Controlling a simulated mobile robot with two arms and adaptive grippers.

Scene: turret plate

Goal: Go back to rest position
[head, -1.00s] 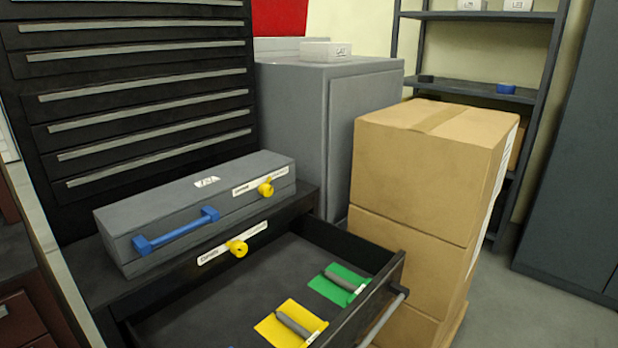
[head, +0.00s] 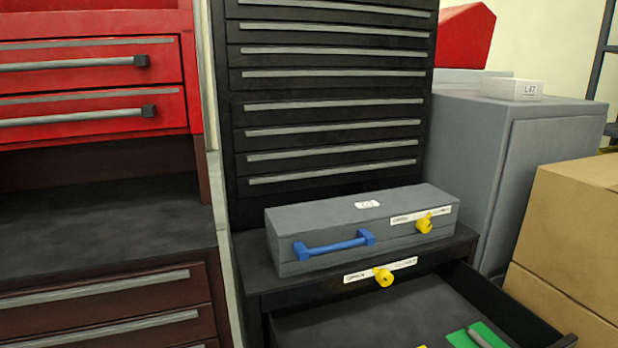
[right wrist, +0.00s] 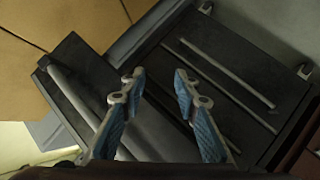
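My right gripper (right wrist: 158,85) shows in the right wrist view with its two blue-padded fingers apart and nothing between them. Beyond it is a dark drawer unit (right wrist: 225,75) with grey bar handles, seen tilted. Neither gripper shows in the head view, so my left gripper is out of sight. In the head view a grey case (head: 330,220) with a blue handle and a yellow knob lies on a black cabinet. Below it a drawer (head: 370,315) is pulled open, with part of a green pad (head: 478,336) inside.
Cardboard boxes (head: 570,235) stand at the right beside a grey cabinet (head: 530,150). A tall black drawer cabinet (head: 330,105) stands behind the case. A red and brown tool cabinet (head: 95,240) fills the left. The open drawer juts out at the lower middle.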

